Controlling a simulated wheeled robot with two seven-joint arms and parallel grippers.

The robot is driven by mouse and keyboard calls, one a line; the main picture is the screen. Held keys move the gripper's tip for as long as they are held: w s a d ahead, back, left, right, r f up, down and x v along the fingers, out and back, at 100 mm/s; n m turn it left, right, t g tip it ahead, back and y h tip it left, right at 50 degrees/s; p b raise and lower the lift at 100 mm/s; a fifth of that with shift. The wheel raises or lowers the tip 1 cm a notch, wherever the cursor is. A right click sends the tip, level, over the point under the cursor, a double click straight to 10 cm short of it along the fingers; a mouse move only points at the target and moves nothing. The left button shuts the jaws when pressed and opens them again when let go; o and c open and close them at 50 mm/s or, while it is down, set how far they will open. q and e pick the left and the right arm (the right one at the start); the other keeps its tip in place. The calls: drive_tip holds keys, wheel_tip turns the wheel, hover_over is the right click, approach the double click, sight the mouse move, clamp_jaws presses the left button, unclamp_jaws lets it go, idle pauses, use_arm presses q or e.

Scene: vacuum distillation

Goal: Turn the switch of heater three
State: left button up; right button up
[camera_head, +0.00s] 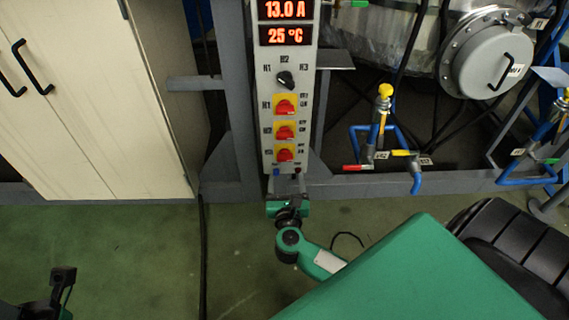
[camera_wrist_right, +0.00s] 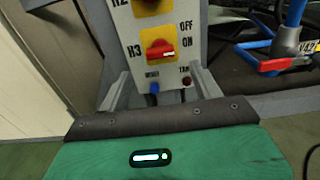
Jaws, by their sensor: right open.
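The grey control panel (camera_head: 267,100) carries a column of red rotary switches on yellow plates. The lowest switch (camera_head: 285,155), heater three's, also shows in the right wrist view (camera_wrist_right: 160,50), labelled R3 with OFF and ON at its right. Its red handle lies roughly horizontal there. My right gripper (camera_head: 286,184) is just below the panel's lower end.
Above the lowest switch are two more red switches (camera_head: 285,106), a black selector knob (camera_head: 285,79) and displays reading 13.0 A and 25 °C. Blue pipes with a yellow valve (camera_head: 382,95) stand at right. A beige cabinet (camera_head: 90,110) stands at left. Green floor (camera_head: 120,245) is clear.

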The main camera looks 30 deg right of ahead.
sight(285, 160)
drive_tip(key=b+x, duration=0.1)
drive_tip(key=x, duration=0.7)
drive_tip(key=shift+w, duration=0.1)
drive_tip(key=c, duration=1)
